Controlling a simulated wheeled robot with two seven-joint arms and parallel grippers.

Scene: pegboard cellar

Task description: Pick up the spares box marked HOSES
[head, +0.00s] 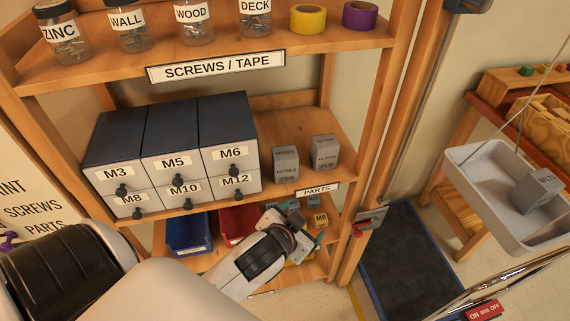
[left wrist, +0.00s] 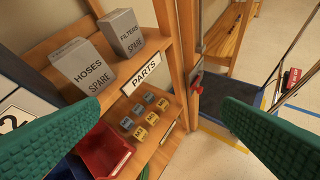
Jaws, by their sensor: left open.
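The HOSES spares box (head: 285,164) is a small grey box standing upright on the shelf with the PARTS label, right of the drawer cabinet. It also shows at the upper left of the left wrist view (left wrist: 90,66). A similar grey FILTERS box (head: 323,152) stands to its right with a gap between. My left gripper (head: 301,222) is open and empty, below and in front of that shelf's edge. In the left wrist view its green fingers are spread wide (left wrist: 165,105), with the HOSES box up beyond the left finger. My right gripper is not in view.
A drawer cabinet (head: 170,150) stands close left of the HOSES box. Below are a blue bin (head: 188,233), a red bin (left wrist: 101,150) and several small blocks. A shelf upright (head: 372,150) stands at the right. A grey tray (head: 480,168) holding a BELTS box hangs further right.

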